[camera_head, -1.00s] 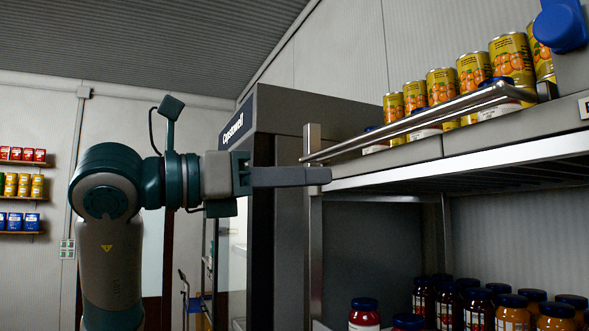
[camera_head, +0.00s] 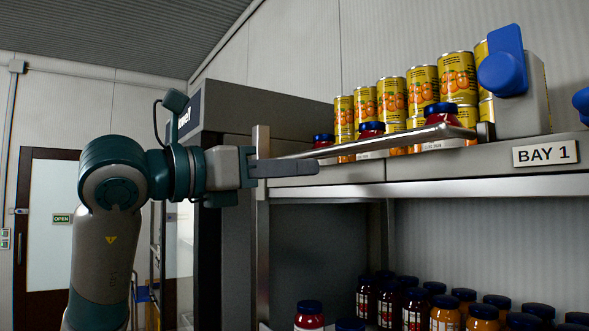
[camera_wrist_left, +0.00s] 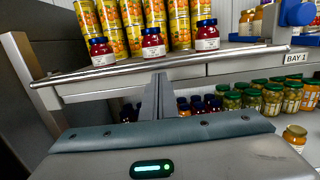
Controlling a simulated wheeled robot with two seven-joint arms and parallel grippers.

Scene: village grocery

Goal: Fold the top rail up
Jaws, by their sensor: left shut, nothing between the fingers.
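The top rail (camera_head: 400,138) is a slim metal bar along the front of the upper shelf, before the cans and jars. In the left wrist view the rail (camera_wrist_left: 220,56) crosses from left to right just beyond my fingertips. My left gripper (camera_head: 316,167) is shut and empty, its fingers level near the rail's left part, slightly below it in the head view. The fingers also show in the left wrist view (camera_wrist_left: 159,80), pointing at the shelf front. I cannot tell whether they touch the rail. My right gripper is not in view.
Orange-labelled cans (camera_head: 392,98) and dark-lidded jars (camera_head: 442,115) stand behind the rail. A blue knob (camera_head: 503,75) sits on a grey block near its right end. The BAY 1 label (camera_head: 545,153) marks the shelf edge. More jars (camera_head: 440,305) fill the lower shelf.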

